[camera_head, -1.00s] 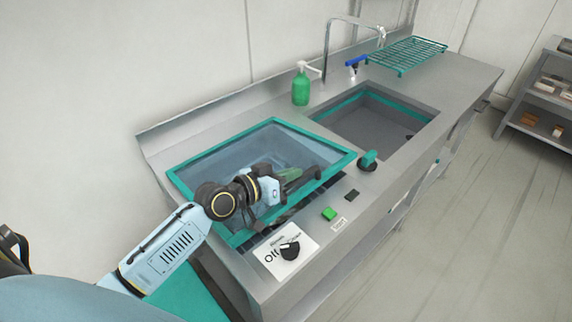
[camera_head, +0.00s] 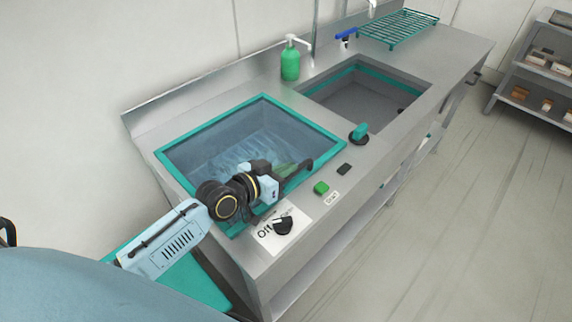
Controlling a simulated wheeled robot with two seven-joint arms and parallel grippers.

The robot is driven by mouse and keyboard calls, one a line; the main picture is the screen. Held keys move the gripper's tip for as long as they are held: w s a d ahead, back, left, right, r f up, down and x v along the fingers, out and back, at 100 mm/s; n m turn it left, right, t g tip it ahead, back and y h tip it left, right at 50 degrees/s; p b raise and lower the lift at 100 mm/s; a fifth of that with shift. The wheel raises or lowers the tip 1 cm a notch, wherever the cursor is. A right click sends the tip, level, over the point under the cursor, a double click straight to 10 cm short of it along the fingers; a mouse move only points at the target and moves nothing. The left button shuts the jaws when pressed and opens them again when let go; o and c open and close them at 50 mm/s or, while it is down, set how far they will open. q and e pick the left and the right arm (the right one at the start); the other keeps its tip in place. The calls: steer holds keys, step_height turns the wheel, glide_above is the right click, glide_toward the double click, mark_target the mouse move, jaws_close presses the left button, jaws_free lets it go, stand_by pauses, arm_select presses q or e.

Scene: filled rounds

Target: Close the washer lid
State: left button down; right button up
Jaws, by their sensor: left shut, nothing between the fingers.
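The washer lid (camera_head: 262,96) is a see-through panel in a teal frame, set in the steel counter at the middle left. It looks flat and level with the counter, with no gap visible along its front edge. Blurred pale shapes show through the panel. My left gripper (camera_head: 305,168) is shut and empty over the lid's front right part, and it hides part of the front edge. I cannot tell whether its fingers touch the lid. My right gripper is not in view.
A dial (camera_head: 283,226), a green button (camera_head: 321,188) and a dark button (camera_head: 344,169) sit on the counter front, near a teal knob (camera_head: 360,132). Behind are a sink (camera_head: 362,95), a green soap bottle (camera_head: 290,64) and a teal rack (camera_head: 398,29). Shelves (camera_head: 540,75) stand right.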

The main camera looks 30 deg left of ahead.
arm_select(q)
steer(key=s+a+r+p, duration=0.1)
steer(key=s+a+r, duration=0.3)
steer(key=s+r, duration=0.2)
steer(key=shift+s+a, duration=0.25)
steer(key=shift+s, duration=1.05)
